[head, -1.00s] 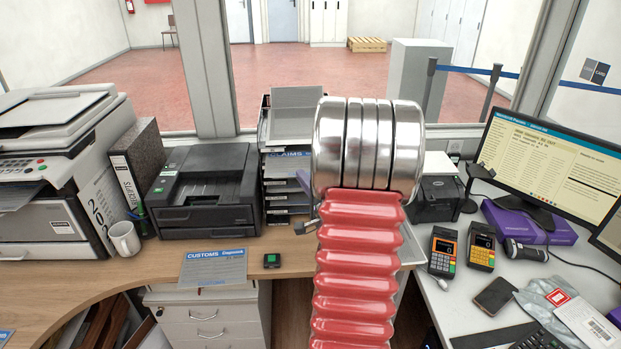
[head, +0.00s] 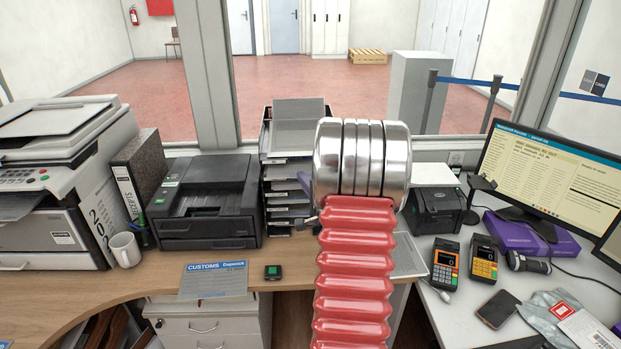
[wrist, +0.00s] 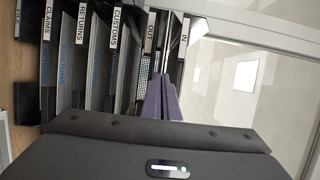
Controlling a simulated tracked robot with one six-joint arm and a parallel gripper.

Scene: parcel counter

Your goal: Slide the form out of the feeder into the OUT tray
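My gripper's two purple fingers (wrist: 164,100) are close together, at the mouth of the stack between the slots labelled OUT and IN. A thin pale edge, apparently the form (wrist: 166,45) seen edge-on, runs between the fingertips. In the wrist view the stack lies on its side, with the OUT tray (wrist: 150,32) left of the fingers and the IN label (wrist: 184,38) to the right. In the head view the tray stack (head: 299,112) stands at the back centre.
A black printer (head: 207,200) stands left of the stack. Card terminals (head: 445,262), a phone (head: 497,309) and a monitor (head: 550,180) are on the right.

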